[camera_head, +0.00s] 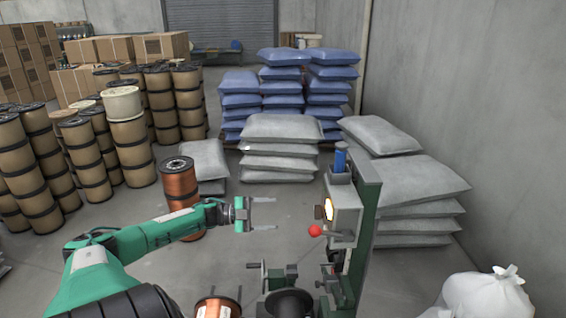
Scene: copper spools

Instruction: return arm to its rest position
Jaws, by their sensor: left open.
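My left arm comes in from the lower left, green with dark joints. Its left gripper (262,213) is open and empty, with its two fingers pointing right toward the green and grey machine (367,215). There is a gap between the fingertips and the machine. A copper spool (180,184) stands upright on the floor behind the arm, and the forearm crosses in front of its lower part. Another copper spool (216,308) shows at the bottom edge, cut off by the frame. A black spool-like part (289,303) is beside it. My right gripper is not in view.
The machine carries a red ball knob (315,231) and a blue cylinder (340,158). Stacked grey sacks (281,150) and blue sacks (284,88) stand behind. Stacked spools (126,130) fill the left. White bags (486,294) lie lower right. Open floor (215,262) lies around the arm.

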